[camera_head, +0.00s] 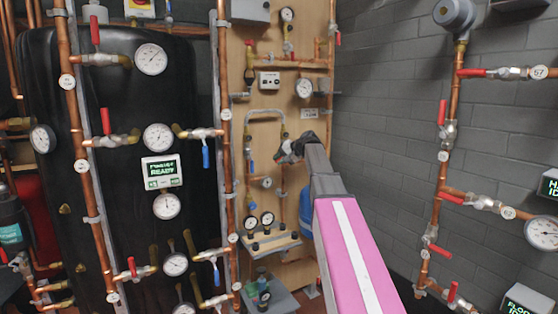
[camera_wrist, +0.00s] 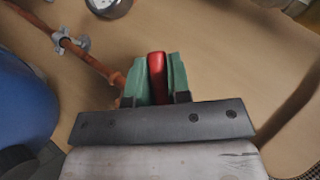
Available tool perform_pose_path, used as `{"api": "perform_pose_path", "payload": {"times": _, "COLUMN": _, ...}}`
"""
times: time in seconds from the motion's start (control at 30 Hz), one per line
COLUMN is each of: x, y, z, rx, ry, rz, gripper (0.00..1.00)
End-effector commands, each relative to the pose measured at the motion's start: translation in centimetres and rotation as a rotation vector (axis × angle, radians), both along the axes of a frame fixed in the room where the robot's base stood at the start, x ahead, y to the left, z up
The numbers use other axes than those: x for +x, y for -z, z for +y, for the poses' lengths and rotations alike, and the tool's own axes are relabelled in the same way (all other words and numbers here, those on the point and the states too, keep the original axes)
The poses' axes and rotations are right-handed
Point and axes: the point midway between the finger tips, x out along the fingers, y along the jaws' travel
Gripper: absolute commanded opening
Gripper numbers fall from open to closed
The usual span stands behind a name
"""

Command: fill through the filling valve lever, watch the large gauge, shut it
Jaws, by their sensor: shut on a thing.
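My gripper (camera_head: 283,155) is at the wooden board in the head view, at the end of my outstretched arm. In the wrist view its green-padded fingers (camera_wrist: 157,80) are shut around a red lever (camera_wrist: 156,64), which points away from the palm. The valve body under the lever is hidden by the gripper. A larger round gauge (camera_head: 304,88) is on the board above my gripper, next to a small label; its needle is too small to read. Part of a gauge (camera_wrist: 108,4) is cut off at the top of the wrist view.
A copper pipe (camera_wrist: 80,50) with a clamp runs close to the fingers. A blue vessel (camera_head: 305,208) stands below my arm, and a blue surface (camera_wrist: 22,105) fills the wrist view's left side. A black tank (camera_head: 105,215) with several gauges stands left; a grey brick wall (camera_head: 385,130) is right.

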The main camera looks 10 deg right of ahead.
Motion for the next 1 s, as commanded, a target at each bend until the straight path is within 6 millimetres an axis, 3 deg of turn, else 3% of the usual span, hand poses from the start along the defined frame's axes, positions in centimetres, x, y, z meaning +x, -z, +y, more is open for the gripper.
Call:
{"api": "perform_pose_path", "payload": {"times": 0.07, "x": 0.0, "y": 0.0, "z": -0.1, "rx": 0.0, "ry": 0.002, "rz": 0.0, "gripper": 0.0}}
{"api": "perform_pose_path", "payload": {"times": 0.1, "x": 0.0, "y": 0.0, "z": -0.1, "rx": 0.001, "ry": 0.001, "rz": 0.0, "gripper": 0.24}}
{"api": "perform_pose_path", "payload": {"times": 0.17, "x": 0.0, "y": 0.0, "z": -0.1, "rx": 0.001, "ry": 0.001, "rz": 0.0, "gripper": 0.43}}
{"api": "perform_pose_path", "payload": {"times": 0.57, "x": -0.4, "y": -0.4, "z": -0.5, "rx": 0.001, "ry": 0.001, "rz": 0.0, "gripper": 0.43}}
{"api": "perform_pose_path", "payload": {"times": 1.0, "x": -4.3, "y": -4.4, "z": -5.5, "rx": 0.002, "ry": 0.003, "rz": -0.001, "gripper": 0.43}}
